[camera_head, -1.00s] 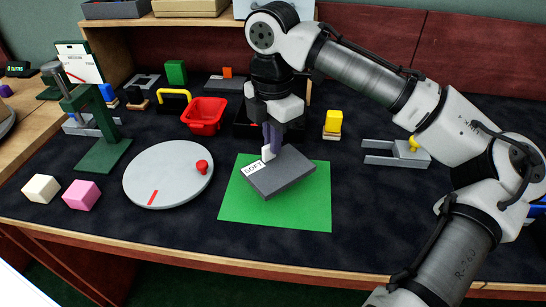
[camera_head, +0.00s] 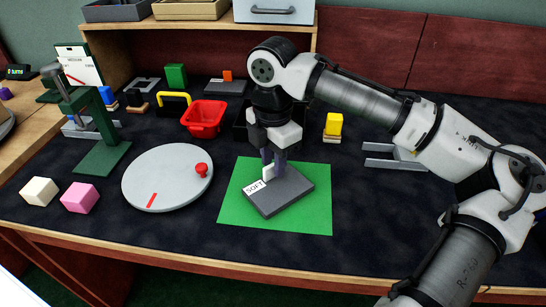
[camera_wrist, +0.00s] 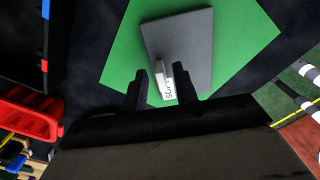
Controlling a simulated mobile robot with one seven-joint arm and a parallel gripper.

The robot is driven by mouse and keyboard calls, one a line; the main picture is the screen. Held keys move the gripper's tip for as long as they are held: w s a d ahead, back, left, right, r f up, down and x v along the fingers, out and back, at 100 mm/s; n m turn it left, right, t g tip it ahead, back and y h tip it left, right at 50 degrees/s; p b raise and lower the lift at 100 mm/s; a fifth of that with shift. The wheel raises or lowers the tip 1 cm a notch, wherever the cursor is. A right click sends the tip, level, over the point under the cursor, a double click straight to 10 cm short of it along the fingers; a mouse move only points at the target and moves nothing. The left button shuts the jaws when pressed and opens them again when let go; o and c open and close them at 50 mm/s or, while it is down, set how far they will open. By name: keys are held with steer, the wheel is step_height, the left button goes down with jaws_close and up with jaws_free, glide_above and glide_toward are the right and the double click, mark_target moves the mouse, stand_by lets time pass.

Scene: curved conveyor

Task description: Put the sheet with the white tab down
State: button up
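The dark grey sheet (camera_head: 288,192) with a white tab (camera_head: 268,172) and a label reading "SOFT" lies on the green mat (camera_head: 312,222), seemingly flat. My gripper (camera_head: 273,170) is just above it, with its fingers around the white tab. In the wrist view my gripper (camera_wrist: 162,90) has its fingers apart, with the tab (camera_wrist: 163,72) between them and a visible gap at the left finger. The grey sheet (camera_wrist: 190,45) reaches out beyond the fingers over the mat (camera_wrist: 245,40).
A grey turntable (camera_head: 165,180) with a red knob is left of the mat. A red bin (camera_head: 204,118) and a yellow block (camera_head: 334,124) stand behind it. White and pink cubes (camera_head: 80,198) sit at front left.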

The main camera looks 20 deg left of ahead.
steer(key=shift+r, duration=0.1)
step_height(320, 180, up, 12)
steer(key=p, duration=0.2)
steer(key=shift+r, duration=0.15)
